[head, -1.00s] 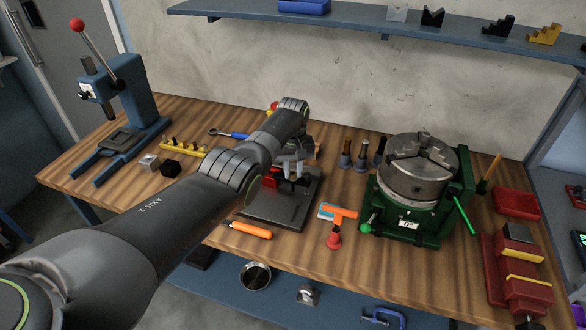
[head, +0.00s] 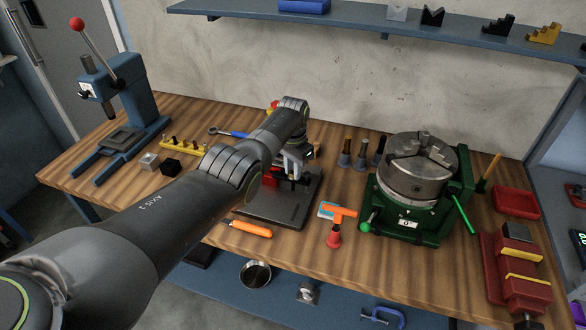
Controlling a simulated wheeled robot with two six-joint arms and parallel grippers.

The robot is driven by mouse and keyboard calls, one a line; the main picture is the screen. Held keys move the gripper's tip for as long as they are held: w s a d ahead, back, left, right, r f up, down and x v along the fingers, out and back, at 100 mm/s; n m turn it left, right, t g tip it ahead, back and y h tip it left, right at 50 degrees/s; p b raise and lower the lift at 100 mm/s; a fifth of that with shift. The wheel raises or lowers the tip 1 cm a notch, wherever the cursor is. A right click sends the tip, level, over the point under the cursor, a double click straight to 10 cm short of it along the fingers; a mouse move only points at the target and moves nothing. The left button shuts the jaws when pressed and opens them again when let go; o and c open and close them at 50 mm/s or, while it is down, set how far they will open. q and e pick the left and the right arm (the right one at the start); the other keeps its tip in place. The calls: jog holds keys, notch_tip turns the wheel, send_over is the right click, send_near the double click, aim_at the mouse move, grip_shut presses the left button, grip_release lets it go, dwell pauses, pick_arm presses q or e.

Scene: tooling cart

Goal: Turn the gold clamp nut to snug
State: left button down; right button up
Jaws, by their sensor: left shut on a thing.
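My left gripper (head: 292,169) reaches down over a dark fixture plate (head: 281,212) at the middle of the bench. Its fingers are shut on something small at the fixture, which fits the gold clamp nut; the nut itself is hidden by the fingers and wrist. A red block (head: 271,177) of the fixture shows just left of the fingers. My right gripper is not in view.
A green rotary table with a grey chuck (head: 415,172) stands to the right. A blue arbor press (head: 148,100) stands at the left.

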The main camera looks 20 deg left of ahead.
pick_arm(q)
jog(key=shift+m, duration=0.9)
jog(key=c, duration=1.3)
grip_release()
jog(key=shift+o, duration=0.2)
jog(key=shift+r, duration=0.15)
jog(key=shift+r, duration=0.3)
notch_tip(320, 180, up, 5)
jog(key=shift+r+p, duration=0.15)
jog(key=shift+p, duration=0.25)
notch_tip(320, 180, up, 11)
jog(key=b, duration=0.2)
jog(key=shift+r+b, duration=0.2)
jog(key=shift+b, duration=0.15)
jog(key=shift+f, duration=0.1)
